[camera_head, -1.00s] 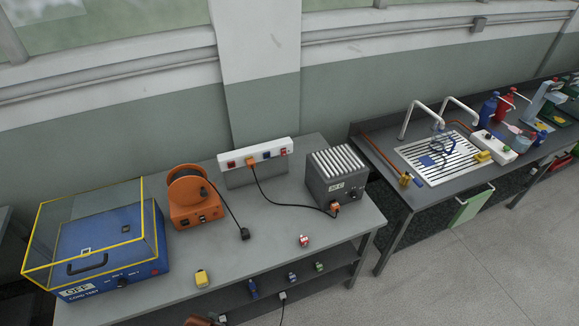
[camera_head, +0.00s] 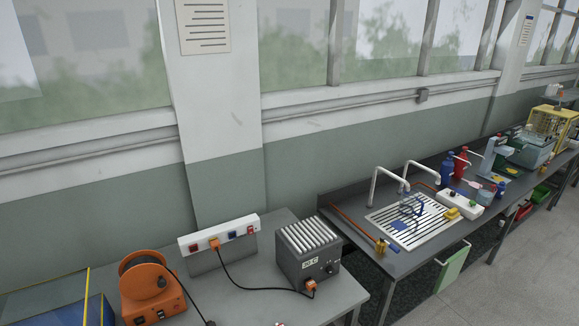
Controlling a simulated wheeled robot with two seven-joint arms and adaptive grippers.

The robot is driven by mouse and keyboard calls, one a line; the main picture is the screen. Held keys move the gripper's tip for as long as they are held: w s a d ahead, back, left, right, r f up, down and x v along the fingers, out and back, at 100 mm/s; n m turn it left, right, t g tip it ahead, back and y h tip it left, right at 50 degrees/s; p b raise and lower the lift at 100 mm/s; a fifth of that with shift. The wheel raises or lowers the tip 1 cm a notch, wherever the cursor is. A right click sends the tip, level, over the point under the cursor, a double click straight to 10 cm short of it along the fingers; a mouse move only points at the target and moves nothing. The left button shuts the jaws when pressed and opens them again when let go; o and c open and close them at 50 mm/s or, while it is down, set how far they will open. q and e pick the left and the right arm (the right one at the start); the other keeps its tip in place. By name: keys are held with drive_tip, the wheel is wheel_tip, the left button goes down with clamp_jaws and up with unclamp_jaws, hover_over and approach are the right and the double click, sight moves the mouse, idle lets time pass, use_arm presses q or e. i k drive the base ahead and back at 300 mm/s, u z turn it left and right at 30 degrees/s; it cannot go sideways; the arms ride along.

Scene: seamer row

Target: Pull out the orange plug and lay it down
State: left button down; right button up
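The orange plug (camera_head: 215,243) sits in a socket of the white power strip (camera_head: 188,241), which stands at the back of the grey bench (camera_head: 350,290). A black cord (camera_head: 240,286) runs from it along the bench to an orange connector (camera_head: 310,286) on the front of a grey heater-like box (camera_head: 290,255) with a ribbed top. The box has a small display that seems to read 30°C. Neither of my grippers shows in the head view.
An orange cable reel (camera_head: 148,290) stands left of the strip, beside a blue case with yellow edges (camera_head: 60,312). To the right is another bench with a slotted drain plate (camera_head: 410,222), taps (camera_head: 376,185) and bottles (camera_head: 447,170). A green panel (camera_head: 452,268) hangs at its front.

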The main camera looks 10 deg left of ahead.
sight(215, 245)
drive_tip(key=z, duration=0.6)
drive_tip(key=k, duration=1.35)
drive_tip(key=z, duration=0.55)
drive_tip(key=i, duration=2.25)
drive_tip(key=u, duration=1.2)
drive_tip(key=i, duration=0.85)
drive_tip(key=u, duration=1.2)
drive_tip(key=i, duration=0.3)
drive_tip(key=u, duration=0.35)
